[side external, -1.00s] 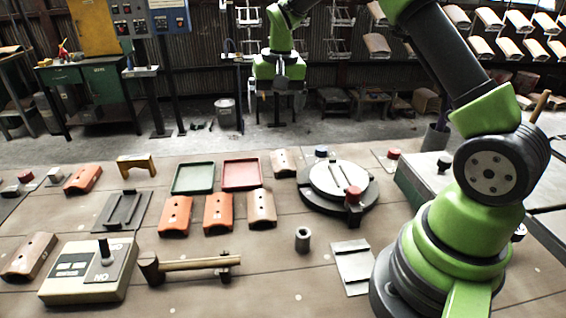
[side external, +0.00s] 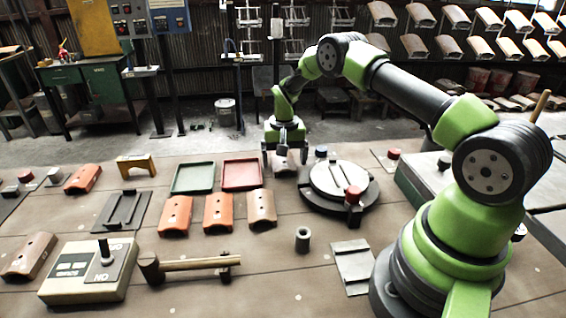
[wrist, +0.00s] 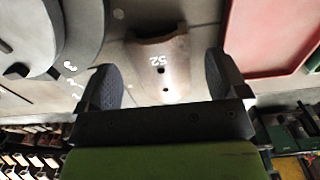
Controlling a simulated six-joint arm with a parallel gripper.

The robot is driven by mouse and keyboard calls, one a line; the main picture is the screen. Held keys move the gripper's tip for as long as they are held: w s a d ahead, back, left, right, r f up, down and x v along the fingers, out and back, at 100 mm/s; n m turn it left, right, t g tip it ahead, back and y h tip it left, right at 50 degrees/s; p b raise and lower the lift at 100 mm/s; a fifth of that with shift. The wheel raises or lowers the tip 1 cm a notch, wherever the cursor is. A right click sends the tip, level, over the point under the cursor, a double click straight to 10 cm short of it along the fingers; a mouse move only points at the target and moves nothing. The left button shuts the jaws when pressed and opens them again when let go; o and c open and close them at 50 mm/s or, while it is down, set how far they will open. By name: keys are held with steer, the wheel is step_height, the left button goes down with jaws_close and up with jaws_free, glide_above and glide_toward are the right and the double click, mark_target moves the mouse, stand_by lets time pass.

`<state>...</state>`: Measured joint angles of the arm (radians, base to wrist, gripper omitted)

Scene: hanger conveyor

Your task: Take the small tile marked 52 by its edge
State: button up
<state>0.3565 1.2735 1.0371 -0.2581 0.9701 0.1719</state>
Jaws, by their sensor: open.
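The small tile marked 52 (wrist: 160,72) is a pale brown curved tile with a hole, lying on the table between my two fingers in the wrist view. In the side external view the tile (side external: 284,168) shows only partly, below my gripper (side external: 284,156). My gripper is open, and in the wrist view its dark fingers (wrist: 161,78) stand apart on either side of the tile. I see a gap between each finger and the tile's edges. How far the fingertips are above the table is hard to tell.
A red tray (side external: 241,174) lies left of the tile, with a green tray (side external: 193,178) beyond. A round turntable (side external: 318,196) stands close on the right. Several curved tiles, one of them tan (side external: 262,207), lie in front. A hammer (side external: 190,263) lies nearer the camera.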

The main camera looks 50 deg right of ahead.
steer(key=shift+f, duration=0.9)
steer(key=c, duration=1)
steer(key=shift+c, duration=0.2)
steer(key=shift+r, duration=0.15)
